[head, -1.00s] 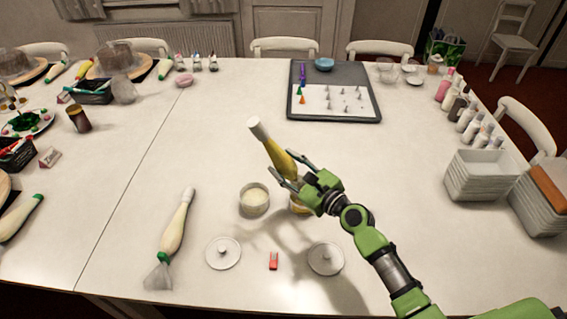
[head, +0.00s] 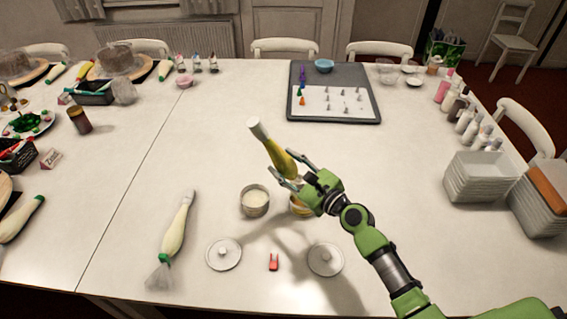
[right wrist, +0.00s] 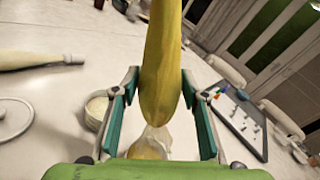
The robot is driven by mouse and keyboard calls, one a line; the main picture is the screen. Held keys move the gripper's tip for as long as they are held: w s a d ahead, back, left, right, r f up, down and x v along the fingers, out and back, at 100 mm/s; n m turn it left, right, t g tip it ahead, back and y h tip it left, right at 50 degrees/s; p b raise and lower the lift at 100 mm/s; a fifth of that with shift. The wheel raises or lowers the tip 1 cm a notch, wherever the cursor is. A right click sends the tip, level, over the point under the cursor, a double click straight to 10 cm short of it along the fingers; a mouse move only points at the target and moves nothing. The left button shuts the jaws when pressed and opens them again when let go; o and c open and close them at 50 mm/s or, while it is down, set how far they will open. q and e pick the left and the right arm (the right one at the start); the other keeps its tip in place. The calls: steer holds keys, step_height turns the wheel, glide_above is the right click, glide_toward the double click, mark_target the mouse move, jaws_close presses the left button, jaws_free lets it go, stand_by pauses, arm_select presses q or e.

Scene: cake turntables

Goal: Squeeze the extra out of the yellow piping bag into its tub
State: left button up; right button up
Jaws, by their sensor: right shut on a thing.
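The yellow piping bag (head: 278,155) is tilted in the grasp of my right gripper (head: 297,172), its white end up and to the left. In the right wrist view the bag (right wrist: 161,75) runs between the two fingers of my gripper (right wrist: 164,105). A tub with yellow content (head: 301,207) stands beneath the gripper, partly hidden by it. In the right wrist view something pale and yellow (right wrist: 151,145) shows below the bag, and I cannot tell whether the bag touches it. My left gripper is not in view.
A tub of cream content (head: 255,200) stands just left of the yellow tub. A cream piping bag (head: 176,232), two round lids (head: 223,253) (head: 325,258) and a small red item (head: 273,261) lie nearby. The table's middle is clear up to the grey tray (head: 336,112).

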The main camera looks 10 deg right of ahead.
mark_target(285, 153)
steer(key=shift+r+p, duration=1.85)
steer(key=shift+r, duration=0.35)
